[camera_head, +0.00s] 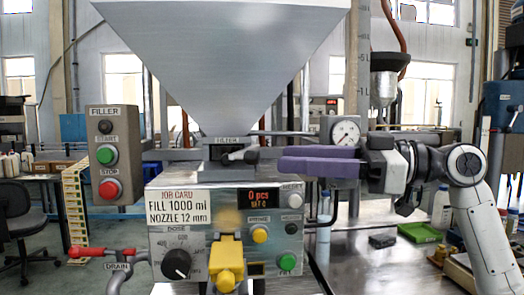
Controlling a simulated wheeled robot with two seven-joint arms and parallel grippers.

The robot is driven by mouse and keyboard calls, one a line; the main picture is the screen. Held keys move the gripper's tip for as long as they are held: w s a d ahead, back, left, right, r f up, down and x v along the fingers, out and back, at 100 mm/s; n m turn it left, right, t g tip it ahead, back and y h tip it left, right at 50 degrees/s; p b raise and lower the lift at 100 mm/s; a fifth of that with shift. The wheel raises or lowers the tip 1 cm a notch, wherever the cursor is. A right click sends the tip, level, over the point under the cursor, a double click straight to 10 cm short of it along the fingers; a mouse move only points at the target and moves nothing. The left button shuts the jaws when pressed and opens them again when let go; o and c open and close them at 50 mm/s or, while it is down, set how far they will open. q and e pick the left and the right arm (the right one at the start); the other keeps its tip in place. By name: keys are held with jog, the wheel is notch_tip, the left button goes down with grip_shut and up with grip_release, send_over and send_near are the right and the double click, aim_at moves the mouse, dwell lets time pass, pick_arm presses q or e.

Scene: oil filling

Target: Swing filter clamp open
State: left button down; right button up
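The filter clamp (242,156) is a small dark lever with a pale knob-like end, just under the FILTER label on the neck below the big grey hopper. Whether it is latched or loose is too small to tell. My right gripper (282,161) has purple fingers pointing left, with tips a little right of the clamp and no clear contact. My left gripper is not in view.
The filler's control panel (168,228) stands below, with dials, buttons and a yellow part (226,262) at its front. A pressure gauge (345,133) sits just above my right gripper. A start/stop box (106,158) and red drain handle (100,252) are at left.

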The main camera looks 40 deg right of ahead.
aim_at(256, 152)
jog(key=p+x, duration=0.1)
jog(key=x, duration=0.5)
jog(key=shift+p, duration=0.4)
jog(key=shift+d, duration=0.1)
grip_shut()
jog(key=shift+d, duration=0.1)
